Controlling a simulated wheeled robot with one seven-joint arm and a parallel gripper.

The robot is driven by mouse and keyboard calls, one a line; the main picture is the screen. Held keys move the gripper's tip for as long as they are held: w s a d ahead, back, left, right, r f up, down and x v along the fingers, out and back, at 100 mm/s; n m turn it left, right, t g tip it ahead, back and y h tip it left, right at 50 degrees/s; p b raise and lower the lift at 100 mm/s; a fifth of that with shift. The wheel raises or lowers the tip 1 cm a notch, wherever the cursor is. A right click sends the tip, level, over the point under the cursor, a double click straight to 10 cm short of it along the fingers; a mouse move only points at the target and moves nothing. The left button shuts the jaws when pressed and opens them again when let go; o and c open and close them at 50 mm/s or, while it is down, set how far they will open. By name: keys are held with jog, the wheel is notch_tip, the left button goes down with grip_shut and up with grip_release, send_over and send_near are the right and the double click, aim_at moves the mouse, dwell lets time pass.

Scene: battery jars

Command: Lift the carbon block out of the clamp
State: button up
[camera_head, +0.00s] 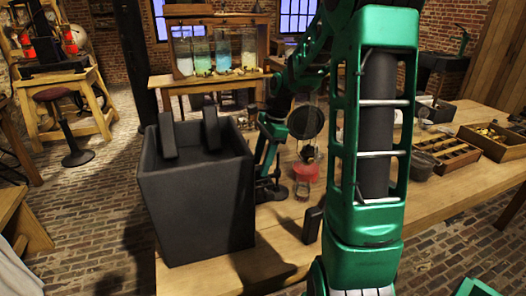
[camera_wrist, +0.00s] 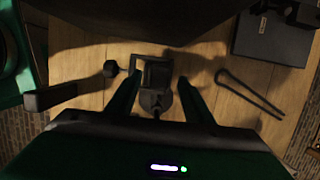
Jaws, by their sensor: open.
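My gripper (camera_wrist: 158,81) is open, with one dark finger on each side of the clamp and block. I cannot tell whether either finger touches. In the head view my green arm covers part of the scene, and the block in the clamp is not clear.
A big dark open box (camera_head: 197,205) stands left on the table (camera_head: 445,192), two dark slabs leaning inside. A small dark block (camera_head: 312,225) stands near the front edge. Black tongs (camera_wrist: 250,95) lie right of the clamp. Wooden trays (camera_head: 495,143) are at right.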

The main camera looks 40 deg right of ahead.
jog(key=shift+x, duration=0.95)
grip_shut()
jog(key=shift+s, duration=0.1)
notch_tip(320, 180, up, 12)
dwell(2.6)
